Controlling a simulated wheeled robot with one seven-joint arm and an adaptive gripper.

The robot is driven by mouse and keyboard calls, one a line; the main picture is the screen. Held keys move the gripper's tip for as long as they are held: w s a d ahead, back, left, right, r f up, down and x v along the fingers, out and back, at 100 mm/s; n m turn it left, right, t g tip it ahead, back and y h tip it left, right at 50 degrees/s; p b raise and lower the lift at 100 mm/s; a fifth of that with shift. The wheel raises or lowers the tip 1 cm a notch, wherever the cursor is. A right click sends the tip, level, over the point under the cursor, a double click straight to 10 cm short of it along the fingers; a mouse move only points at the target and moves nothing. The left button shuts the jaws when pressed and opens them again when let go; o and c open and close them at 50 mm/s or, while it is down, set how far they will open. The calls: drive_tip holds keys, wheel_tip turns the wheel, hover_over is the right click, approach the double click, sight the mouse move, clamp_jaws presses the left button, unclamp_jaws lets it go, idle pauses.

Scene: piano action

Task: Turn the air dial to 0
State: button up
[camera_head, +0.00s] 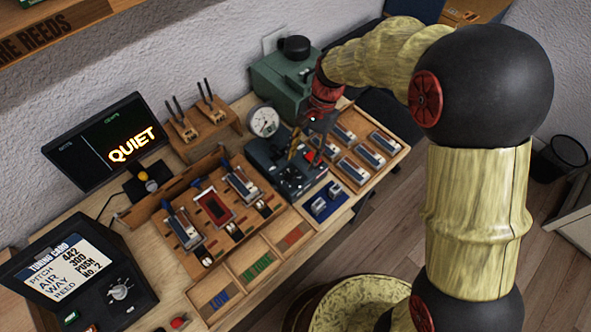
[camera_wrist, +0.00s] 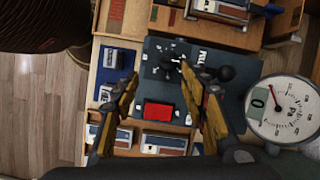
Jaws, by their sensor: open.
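A dark blue-grey box (camera_head: 262,158) stands near the middle of the bench. In the wrist view its top (camera_wrist: 190,90) carries a small black dial (camera_wrist: 167,66) with white marks around it, a red block (camera_wrist: 158,111) and a black ball knob (camera_wrist: 226,73). I cannot read which mark the dial points to. A round white Pa gauge (camera_head: 263,121) stands beside the box; in the wrist view (camera_wrist: 290,115) its small window reads 0. My gripper (camera_wrist: 160,75) is open and empty above the box, its fingers on either side of the dial in the picture. Contact is not visible. In the head view my gripper (camera_head: 305,148) partly hides the box.
Trays of reed parts (camera_head: 368,152) lie right of the box, and a wooden rack (camera_head: 225,205) lies left. A green machine (camera_head: 278,80) stands behind. A screen (camera_head: 115,145) reads QUIET. A black case (camera_head: 75,275) with a tuning card and another knob is at lower left.

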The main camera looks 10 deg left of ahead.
sight(291, 173)
drive_tip(key=m, duration=0.1)
drive_tip(key=a+m, duration=0.1)
drive_tip(key=shift+w+a+r+m+y, duration=0.1)
drive_tip(key=shift+a+r+m+y, duration=0.05)
drive_tip(key=shift+r+m+y, duration=0.2)
drive_tip(key=b+x, duration=0.2)
drive_tip(key=x, duration=0.4)
drive_tip(key=shift+f, duration=0.25)
drive_tip(key=shift+c, duration=1.3)
clamp_jaws()
